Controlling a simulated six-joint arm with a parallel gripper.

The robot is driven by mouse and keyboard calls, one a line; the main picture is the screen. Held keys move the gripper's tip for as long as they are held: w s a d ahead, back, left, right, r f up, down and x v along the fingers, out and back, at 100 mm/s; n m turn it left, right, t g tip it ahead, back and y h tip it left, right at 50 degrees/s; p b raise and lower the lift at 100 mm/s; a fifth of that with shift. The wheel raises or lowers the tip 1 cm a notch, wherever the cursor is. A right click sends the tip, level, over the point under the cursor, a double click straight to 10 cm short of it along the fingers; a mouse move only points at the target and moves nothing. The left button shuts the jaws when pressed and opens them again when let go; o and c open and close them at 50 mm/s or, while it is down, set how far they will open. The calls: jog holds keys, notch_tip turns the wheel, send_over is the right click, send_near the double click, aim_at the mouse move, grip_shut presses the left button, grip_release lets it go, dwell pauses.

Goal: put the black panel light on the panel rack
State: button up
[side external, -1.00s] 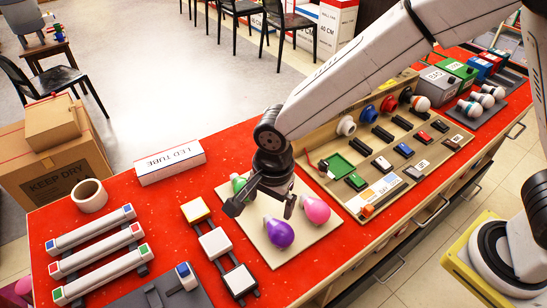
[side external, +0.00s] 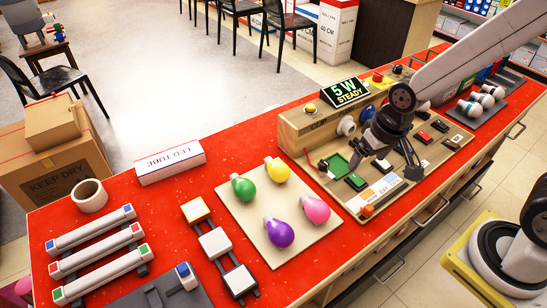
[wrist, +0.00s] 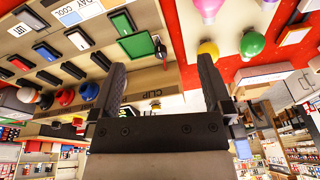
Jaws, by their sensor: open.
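A rail-like panel rack (side external: 227,262) stands on the red counter at the lower middle of the side view. Three square panels lie in a row along it: one yellow-edged, one white, and the black panel light (side external: 238,279), with a pale face and dark edge, at the near end. My gripper (side external: 391,168) is over the switch board at the right, well away from the rack. In the wrist view its two fingers (wrist: 161,72) are wide apart with nothing between them. The rack and black panel do not show clearly in the wrist view.
The switch board (side external: 382,205) holds switches and bulbs; its display (side external: 345,92) reads "5 W STEADY". A beige tray (side external: 262,245) holds several coloured bulbs between board and rack. LED tubes (side external: 95,253) and a white box (side external: 170,162) lie at the left.

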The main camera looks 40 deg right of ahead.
jog(key=shift+s+d+n, duration=0.9)
jog(key=shift+s+d, duration=0.1)
jog(key=shift+d, duration=0.25)
dwell(0.4)
